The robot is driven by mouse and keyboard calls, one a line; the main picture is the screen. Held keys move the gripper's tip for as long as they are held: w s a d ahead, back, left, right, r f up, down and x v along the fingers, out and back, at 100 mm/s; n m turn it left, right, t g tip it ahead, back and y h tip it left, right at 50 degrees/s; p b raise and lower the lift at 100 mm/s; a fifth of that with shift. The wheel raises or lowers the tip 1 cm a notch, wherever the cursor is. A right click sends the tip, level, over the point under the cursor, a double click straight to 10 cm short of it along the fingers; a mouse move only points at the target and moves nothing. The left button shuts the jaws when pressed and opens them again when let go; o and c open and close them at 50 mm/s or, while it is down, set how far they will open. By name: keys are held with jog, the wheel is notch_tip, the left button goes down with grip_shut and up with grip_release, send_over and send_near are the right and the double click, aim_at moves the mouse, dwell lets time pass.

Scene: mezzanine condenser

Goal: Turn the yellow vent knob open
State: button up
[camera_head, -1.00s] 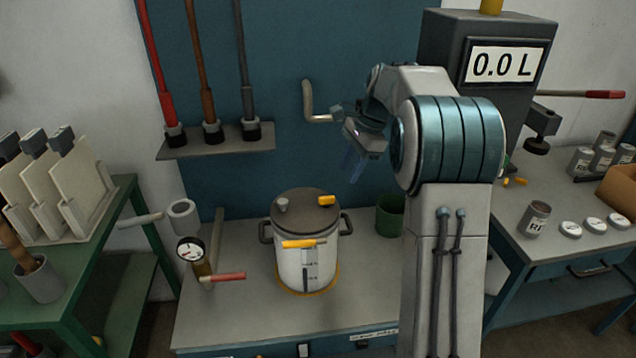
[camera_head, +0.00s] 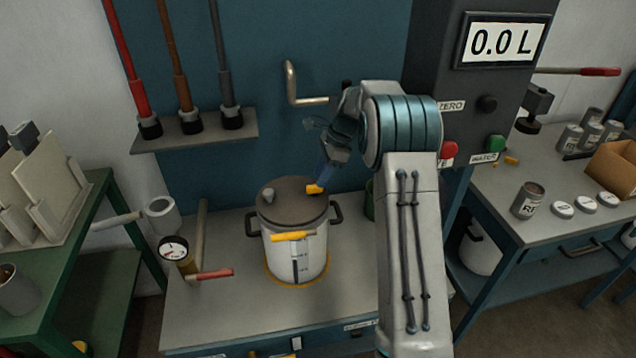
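The yellow vent knob (camera_head: 314,189) sits on the right side of the dark lid (camera_head: 288,207) of a light pot (camera_head: 285,253). My gripper (camera_head: 320,181) reaches down to the knob from the upper right, with its blue fingers at or right beside it. The fingers overlap in this view, so I cannot tell whether they are open or closed on the knob. A second yellow piece, a handle (camera_head: 293,236), sticks out at the front of the pot. A grey knob (camera_head: 268,195) is on the left of the lid.
A pressure gauge (camera_head: 173,248) and a red-handled lever (camera_head: 212,273) stand left of the pot. A bent pipe (camera_head: 292,90) juts from the blue wall behind. A shelf (camera_head: 195,139) holds several rods. The display (camera_head: 503,40) reads 0.0 L. The bench front is clear.

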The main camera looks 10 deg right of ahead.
aim_at(315, 189)
jog(key=shift+x, duration=1.8)
grip_shut()
